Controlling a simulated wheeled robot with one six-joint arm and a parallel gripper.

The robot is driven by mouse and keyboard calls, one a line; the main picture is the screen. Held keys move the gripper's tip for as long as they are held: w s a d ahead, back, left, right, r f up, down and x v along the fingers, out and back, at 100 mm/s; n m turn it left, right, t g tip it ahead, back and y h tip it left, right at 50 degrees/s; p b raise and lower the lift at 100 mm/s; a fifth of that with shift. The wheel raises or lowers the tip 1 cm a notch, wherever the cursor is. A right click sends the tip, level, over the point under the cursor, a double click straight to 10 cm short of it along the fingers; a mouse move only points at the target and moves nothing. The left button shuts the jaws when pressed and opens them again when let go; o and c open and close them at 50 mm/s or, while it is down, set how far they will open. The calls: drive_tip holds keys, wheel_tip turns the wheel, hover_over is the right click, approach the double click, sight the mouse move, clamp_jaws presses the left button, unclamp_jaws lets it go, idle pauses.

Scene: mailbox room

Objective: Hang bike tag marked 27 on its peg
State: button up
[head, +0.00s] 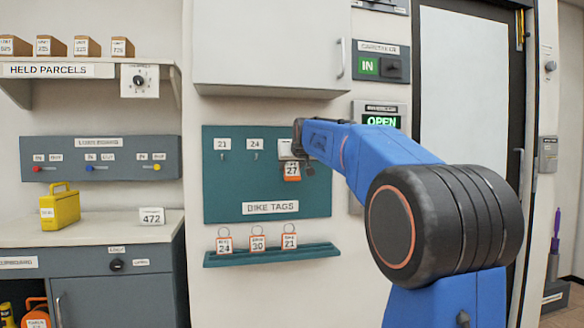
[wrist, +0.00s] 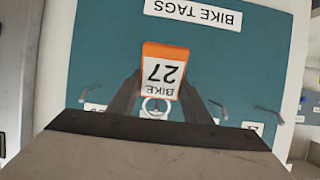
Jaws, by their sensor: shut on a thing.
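The orange-and-white bike tag marked 27 (head: 292,171) hangs below my gripper (head: 299,148) in front of the teal bike tags board (head: 232,181). In the wrist view the tag (wrist: 163,72) appears upside down, with its ring between my fingers (wrist: 156,103). My gripper is shut on the tag at its ring end. Pegs show under the labels 21 (head: 222,155) and 24 (head: 254,154). A third label (head: 286,149) is partly covered by my gripper and its number is hidden. I cannot tell whether the ring is around a peg.
Tags 24 (head: 224,243), 30 (head: 258,243) and 21 (head: 289,241) stand on the teal ledge (head: 272,255) below the board. A white cabinet (head: 268,45) overhangs the board. A counter (head: 90,228) with a yellow container (head: 60,208) is at the left.

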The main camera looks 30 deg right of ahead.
drive_tip(key=shift+w+d+f, duration=0.1)
drive_tip(key=shift+w+d, duration=0.05)
drive_tip(key=shift+w, duration=0.3)
drive_tip(key=shift+w+d+f, duration=0.15)
drive_tip(key=shift+w+f, duration=0.4)
drive_tip(key=shift+f, duration=0.15)
drive_tip(key=shift+f, duration=0.15)
drive_tip(key=o, duration=1.1)
drive_tip(key=shift+o, duration=0.2)
